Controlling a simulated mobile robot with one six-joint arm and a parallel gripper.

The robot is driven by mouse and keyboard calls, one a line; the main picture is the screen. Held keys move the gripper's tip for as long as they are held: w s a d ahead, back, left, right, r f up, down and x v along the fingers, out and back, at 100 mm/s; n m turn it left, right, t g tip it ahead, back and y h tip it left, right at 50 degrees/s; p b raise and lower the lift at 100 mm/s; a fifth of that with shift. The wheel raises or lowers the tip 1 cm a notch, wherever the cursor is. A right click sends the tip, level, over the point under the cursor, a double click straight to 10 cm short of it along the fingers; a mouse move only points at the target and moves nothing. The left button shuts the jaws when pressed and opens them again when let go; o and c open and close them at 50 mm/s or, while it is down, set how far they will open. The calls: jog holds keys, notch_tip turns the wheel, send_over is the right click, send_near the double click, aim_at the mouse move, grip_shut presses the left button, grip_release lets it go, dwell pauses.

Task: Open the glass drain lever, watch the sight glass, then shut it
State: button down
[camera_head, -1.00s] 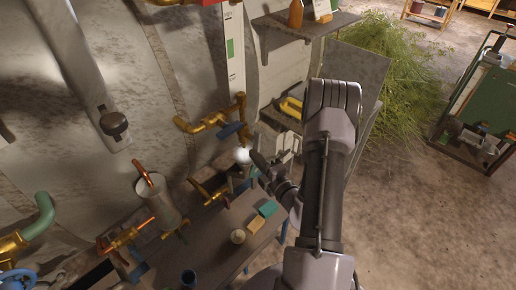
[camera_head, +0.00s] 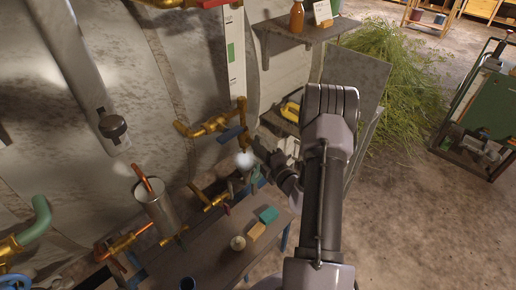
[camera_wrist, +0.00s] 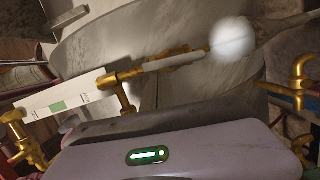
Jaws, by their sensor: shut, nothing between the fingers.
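The sight glass is a tall pale gauge (camera_head: 235,62) with a green band, upright on the still wall. It also shows tilted in the wrist view (camera_wrist: 62,105); I cannot make out a level in it. A white puff (camera_head: 244,160) hangs at the lower outlet, and in the wrist view (camera_wrist: 232,38) at the brass pipe's end. My gripper (camera_head: 258,146) is shut and empty, just right of the outlet pipe and lever, apparently apart from the lever.
A bench (camera_head: 215,247) below holds a metal cylinder (camera_head: 156,207), a teal block (camera_head: 268,215), a yellow block (camera_head: 257,230) and a small pale cup (camera_head: 238,243). A wall shelf (camera_head: 305,32) juts out above.

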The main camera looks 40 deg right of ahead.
jog(key=shift+d+r+m+p, duration=0.25)
jog(key=shift+m+p, duration=0.45)
jog(key=shift+p, duration=0.85)
jog(key=m+p, duration=0.1)
jog(key=p, duration=0.1)
jog(key=r+m+g+p, duration=0.1)
jog(key=p, duration=0.1)
jog(key=shift+d+p, duration=0.35)
jog(key=m+p, duration=0.1)
jog(key=m+y+p, duration=0.1)
jog(key=p, duration=0.1)
jog(key=shift+d+m, duration=0.3)
jog(key=shift+d, duration=0.1)
jog(key=shift+w+d+f+m+g+y+p, duration=0.1)
jog(key=shift+d+f+m+g+y+p, duration=0.25)
jog(key=shift+d+m, duration=0.45)
jog(key=shift+w+d+f+m+g+y+p, duration=0.15)
jog(key=shift+d+f+m+p, duration=0.3)
jog(key=shift+m, duration=0.45)
jog(key=shift+s+d, duration=0.1)
jog(key=shift+d, duration=0.15)
